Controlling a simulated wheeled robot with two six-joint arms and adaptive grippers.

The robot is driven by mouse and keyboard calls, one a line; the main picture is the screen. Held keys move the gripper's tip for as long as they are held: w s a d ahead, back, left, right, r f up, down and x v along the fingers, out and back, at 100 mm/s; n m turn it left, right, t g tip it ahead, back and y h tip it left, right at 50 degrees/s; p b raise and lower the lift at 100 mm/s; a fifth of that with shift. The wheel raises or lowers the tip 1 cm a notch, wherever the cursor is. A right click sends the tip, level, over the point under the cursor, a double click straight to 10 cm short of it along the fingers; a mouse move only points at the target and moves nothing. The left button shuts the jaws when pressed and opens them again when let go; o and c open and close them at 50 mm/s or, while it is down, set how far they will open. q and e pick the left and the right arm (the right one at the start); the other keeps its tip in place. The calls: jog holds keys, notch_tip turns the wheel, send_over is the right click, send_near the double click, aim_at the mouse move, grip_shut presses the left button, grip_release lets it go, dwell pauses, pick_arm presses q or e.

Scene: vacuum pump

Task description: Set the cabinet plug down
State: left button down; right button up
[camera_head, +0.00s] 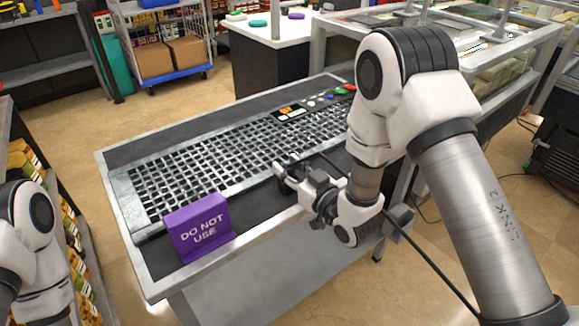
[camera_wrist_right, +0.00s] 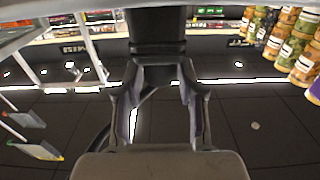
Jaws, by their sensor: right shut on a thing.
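My right gripper (camera_head: 281,172) is over the near side of the grey table, at the front edge of the metal grid. In the right wrist view, its fingers (camera_wrist_right: 157,75) are closed on a dark block, the cabinet plug (camera_wrist_right: 156,35). In the head view the plug is mostly hidden by the fingers and blends with the dark tabletop, so I cannot tell whether it touches the surface. A thin black cable (camera_head: 438,266) runs from near the gripper down to the right, behind my right arm. My left arm shows at the left edge; its gripper is out of frame.
The table (camera_head: 245,238) carries the metal grid (camera_head: 215,162), a purple "DO NOT USE" sign (camera_head: 200,226) at front left and a button panel (camera_head: 312,103) at the back. The dark strip between sign and gripper is bare. A shelf with jars (camera_head: 25,160) stands left.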

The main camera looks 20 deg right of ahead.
jog(key=o, duration=1.2)
jog(key=shift+c, duration=0.2)
jog(key=v, duration=1.2)
jog(key=s+f+m+g+h, duration=0.15)
jog(key=s+f+g, duration=0.35)
jog(key=f, duration=0.6)
jog(key=s+f+g+h, duration=0.2)
jog(key=s+f+g, duration=0.3)
jog(key=f, duration=0.6)
jog(key=s+d+f+m+g+h, duration=0.1)
jog(key=s+f+g, duration=0.2)
jog(key=s, duration=0.4)
jog(key=s+d+f+m+g+h, duration=0.1)
jog(key=s+d+f+g, duration=0.1)
jog(key=s+f+g, duration=0.2)
jog(key=s+f, duration=0.1)
jog(key=s, duration=0.2)
jog(key=shift+s+d+m+h, duration=0.2)
jog(key=shift+m+h, duration=0.15)
